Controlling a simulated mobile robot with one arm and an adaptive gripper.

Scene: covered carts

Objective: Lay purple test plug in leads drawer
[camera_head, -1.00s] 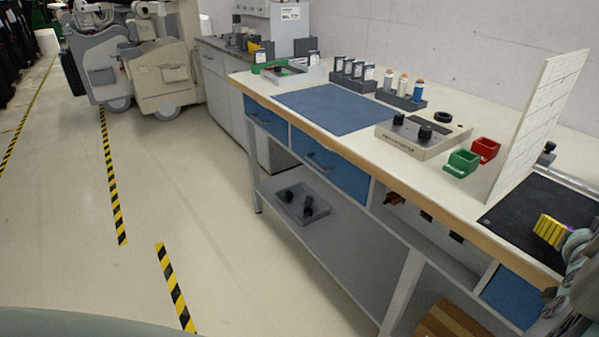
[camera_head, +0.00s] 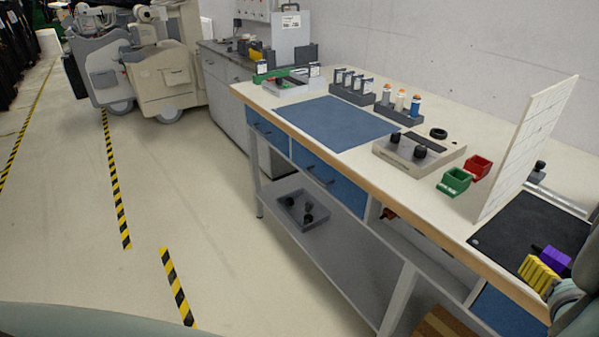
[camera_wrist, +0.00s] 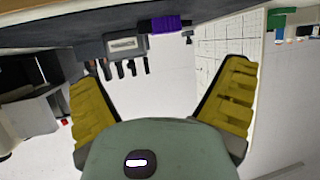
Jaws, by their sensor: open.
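The purple test plug (camera_head: 554,258) is on the black mat (camera_head: 520,228) at the right end of the bench, beside my gripper in the head view. A purple block, apparently the plug, also shows at the top of the wrist view (camera_wrist: 167,24). My gripper (camera_head: 540,273) has yellow fingers; in the wrist view (camera_wrist: 163,85) they are spread apart with nothing between them, and the purple block is beyond them. Blue drawer fronts (camera_head: 268,134), (camera_head: 329,182) and (camera_head: 507,304) sit under the bench top and look closed. No label shows which is the leads drawer.
A white upright panel (camera_head: 530,150) stands close to the mat. Green (camera_head: 454,182) and red (camera_head: 478,168) bins, a box with black knobs (camera_head: 418,152) and bottle holders (camera_head: 400,110) stand on the bench. A grey tray (camera_head: 303,210) lies on the lower shelf.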

